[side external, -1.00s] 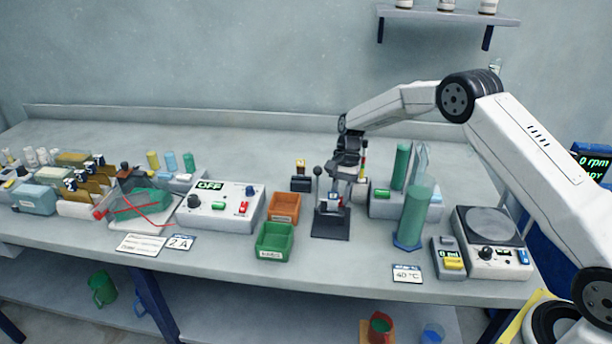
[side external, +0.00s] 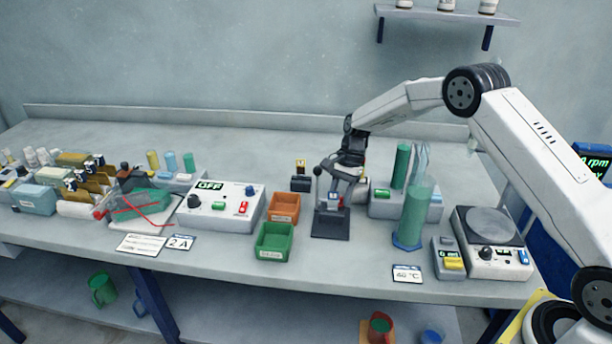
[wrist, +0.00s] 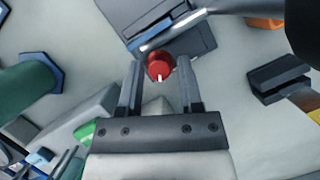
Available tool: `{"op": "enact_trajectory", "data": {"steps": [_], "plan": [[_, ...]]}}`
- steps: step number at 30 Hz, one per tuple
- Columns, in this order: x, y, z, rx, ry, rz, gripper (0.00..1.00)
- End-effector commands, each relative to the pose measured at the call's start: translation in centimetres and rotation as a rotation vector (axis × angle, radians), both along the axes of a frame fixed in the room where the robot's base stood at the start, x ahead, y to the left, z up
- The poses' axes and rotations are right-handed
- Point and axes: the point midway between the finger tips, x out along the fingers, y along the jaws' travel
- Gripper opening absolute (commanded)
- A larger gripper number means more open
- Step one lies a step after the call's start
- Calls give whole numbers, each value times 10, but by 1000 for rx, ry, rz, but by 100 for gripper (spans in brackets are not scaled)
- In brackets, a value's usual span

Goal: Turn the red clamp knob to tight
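The red clamp knob (wrist: 159,68) is round with a white mark on its rim that points toward the gripper palm in the wrist view. My gripper (wrist: 160,66) has its two fingers on either side of the knob. The fingertips are close to the knob's sides, and I cannot tell whether they touch it. In the side view my gripper (side external: 342,172) is at the small clamp stand (side external: 330,224) on the bench and hides the knob there.
A green cylinder on a blue hexagonal foot (side external: 413,218) stands right of the stand. An orange bin (side external: 284,207) and a green bin (side external: 274,241) are to its left. A small dark block (side external: 301,184) is behind. The bench front is mostly clear.

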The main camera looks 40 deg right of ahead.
Motion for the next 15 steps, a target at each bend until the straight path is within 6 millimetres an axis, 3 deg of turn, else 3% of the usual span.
{"op": "enact_trajectory", "data": {"steps": [8,15], "plan": [[0,0,0,1,2,1,46],[2,-5,14,0,-1,-1,46]]}}
